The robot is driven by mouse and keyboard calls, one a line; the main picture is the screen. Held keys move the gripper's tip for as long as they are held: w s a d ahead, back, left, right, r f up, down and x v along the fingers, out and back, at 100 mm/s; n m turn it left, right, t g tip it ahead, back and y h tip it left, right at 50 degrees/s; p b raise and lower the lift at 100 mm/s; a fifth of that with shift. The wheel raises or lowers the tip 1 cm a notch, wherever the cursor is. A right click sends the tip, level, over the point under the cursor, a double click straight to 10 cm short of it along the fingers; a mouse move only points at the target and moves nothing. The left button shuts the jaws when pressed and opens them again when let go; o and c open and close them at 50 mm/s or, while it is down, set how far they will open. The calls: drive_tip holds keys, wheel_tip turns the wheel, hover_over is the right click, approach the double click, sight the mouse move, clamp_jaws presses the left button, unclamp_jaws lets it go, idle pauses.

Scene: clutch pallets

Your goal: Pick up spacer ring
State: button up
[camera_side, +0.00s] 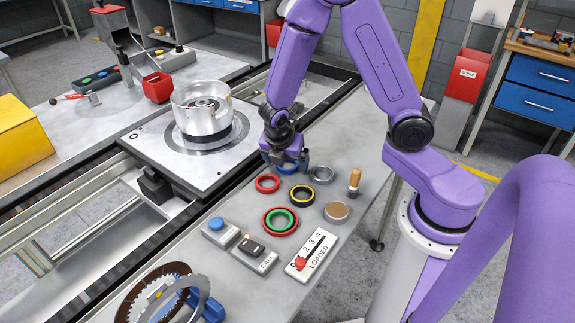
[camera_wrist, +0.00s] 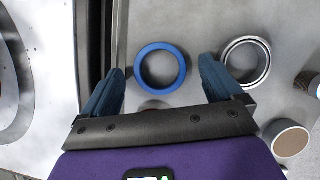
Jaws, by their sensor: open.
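Several rings lie on the grey bench, and the frames do not show which one is called the spacer ring. My gripper (camera_side: 284,158) is open and points down over a blue ring (camera_side: 288,170). In the wrist view the blue ring (camera_wrist: 139,68) lies flat between the two spread blue fingers of my gripper (camera_wrist: 161,70), with a gap on each side. A silver ring (camera_wrist: 263,50) lies just right of the right finger; it also shows in the side view (camera_side: 331,176). A red ring (camera_side: 267,189) lies nearer the side camera, and a black-and-yellow ring (camera_side: 302,203) is beside it.
A green ring (camera_side: 291,218) lies inside a larger red ring (camera_side: 269,229). A pallet (camera_side: 157,143) carrying a metal clutch housing (camera_side: 186,112) is at left.

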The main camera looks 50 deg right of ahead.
drive_tip(key=c, duration=1.1)
drive_tip(key=shift+r, duration=0.2)
drive_tip(key=shift+r, duration=0.55)
drive_tip(key=s+r, duration=1.1)
drive_tip(key=s, duration=0.3)
drive_tip(key=shift+a+r, duration=0.25)
